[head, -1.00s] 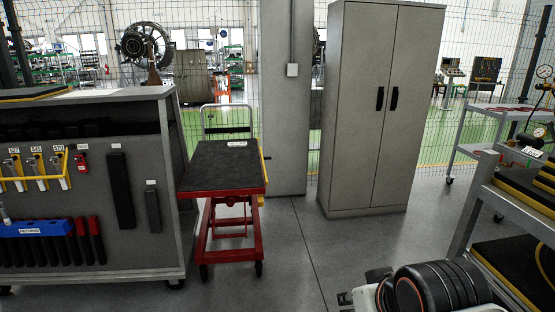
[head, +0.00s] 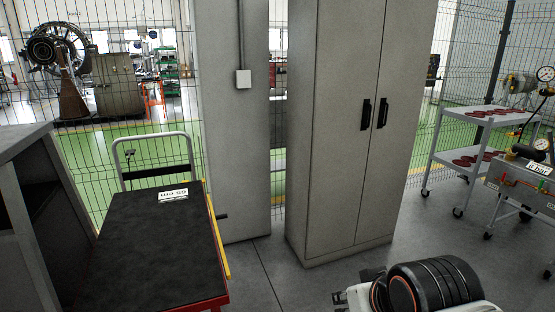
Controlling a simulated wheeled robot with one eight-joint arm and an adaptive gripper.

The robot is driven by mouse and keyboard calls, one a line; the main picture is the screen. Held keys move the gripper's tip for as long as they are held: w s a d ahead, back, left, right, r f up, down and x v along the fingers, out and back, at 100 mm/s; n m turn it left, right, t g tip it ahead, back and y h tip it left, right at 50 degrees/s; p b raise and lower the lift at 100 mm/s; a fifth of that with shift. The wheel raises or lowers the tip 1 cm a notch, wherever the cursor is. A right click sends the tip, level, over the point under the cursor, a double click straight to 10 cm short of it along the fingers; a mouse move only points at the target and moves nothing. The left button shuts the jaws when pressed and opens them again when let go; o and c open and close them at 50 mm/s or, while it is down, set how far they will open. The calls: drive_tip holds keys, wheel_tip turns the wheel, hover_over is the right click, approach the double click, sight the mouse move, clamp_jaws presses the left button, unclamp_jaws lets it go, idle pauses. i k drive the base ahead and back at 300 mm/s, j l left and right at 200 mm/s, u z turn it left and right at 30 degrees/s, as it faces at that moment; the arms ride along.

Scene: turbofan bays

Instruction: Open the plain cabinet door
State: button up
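The plain grey cabinet (head: 330,130) stands upright right of the middle in the head view. Its two tall doors are shut and meet at a vertical seam. The left door (head: 340,170) and the right door (head: 400,140) each carry a black vertical handle beside the seam, the left handle (head: 366,114) and the right handle (head: 382,113). Part of my own arm, black and white, shows at the bottom right, in front of the cabinet and apart from it. My gripper's fingers cannot be made out.
A red lift cart with a black top (head: 150,245) stands at the left, beside a grey workbench (head: 30,150). A grey pillar (head: 230,130) is left of the cabinet. A shelf trolley (head: 480,118) and a gauge bench (head: 525,180) stand at the right.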

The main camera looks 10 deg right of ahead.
sight(408, 30)
drive_tip(key=i+l+z, duration=0.2)
drive_tip(key=i, duration=0.45)
drive_tip(key=i+z, duration=0.2)
drive_tip(key=i, duration=0.45)
